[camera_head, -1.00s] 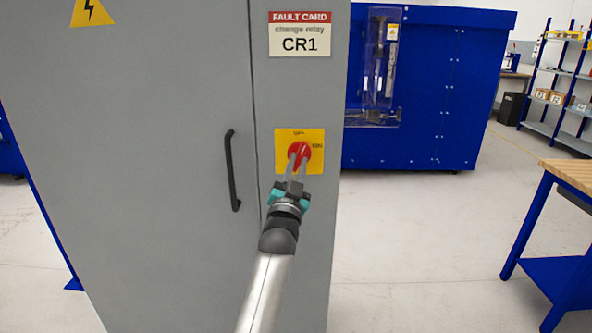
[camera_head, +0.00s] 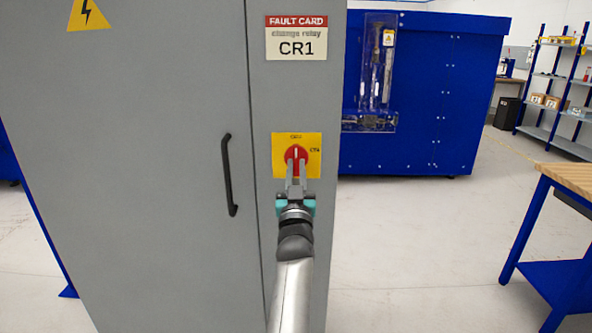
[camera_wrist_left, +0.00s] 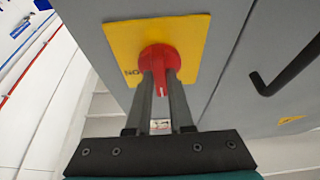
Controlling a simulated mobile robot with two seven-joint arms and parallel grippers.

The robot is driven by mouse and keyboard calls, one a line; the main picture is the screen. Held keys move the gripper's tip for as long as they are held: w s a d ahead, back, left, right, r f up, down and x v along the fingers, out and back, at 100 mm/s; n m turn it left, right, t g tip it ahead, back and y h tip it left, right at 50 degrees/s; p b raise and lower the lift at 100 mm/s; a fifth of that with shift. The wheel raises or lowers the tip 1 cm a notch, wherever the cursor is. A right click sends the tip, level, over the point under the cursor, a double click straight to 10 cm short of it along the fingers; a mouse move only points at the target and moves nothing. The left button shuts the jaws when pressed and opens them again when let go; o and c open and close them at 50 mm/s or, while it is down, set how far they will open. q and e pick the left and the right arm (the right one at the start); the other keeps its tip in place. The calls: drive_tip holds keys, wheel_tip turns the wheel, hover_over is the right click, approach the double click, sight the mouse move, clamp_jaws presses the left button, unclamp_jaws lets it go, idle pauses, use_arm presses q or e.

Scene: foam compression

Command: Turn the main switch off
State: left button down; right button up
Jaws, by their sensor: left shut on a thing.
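The main switch's red knob (camera_head: 295,152) sits on a yellow plate (camera_head: 312,140) on the front of a grey cabinet. Its white mark stands about upright, towards the label at the plate's top; the ON label is at the right. My left gripper (camera_head: 296,168) reaches up to the knob from below and is shut on it. In the left wrist view, the two grey fingers (camera_wrist_left: 160,78) lie on either side of the lower part of the red knob (camera_wrist_left: 158,57). My right gripper is in neither view.
The grey cabinet (camera_head: 150,180) has a black door handle (camera_head: 228,175) left of the switch. A fault card (camera_head: 296,38) reading CR1 is above the switch. A blue machine (camera_head: 425,100) stands behind, and a workbench (camera_head: 566,178) is at the right. The floor between them is clear.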

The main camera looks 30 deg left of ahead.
use_arm(q)
drive_tip(key=shift+f, duration=0.1)
drive_tip(key=c, duration=0.8)
unclamp_jaws()
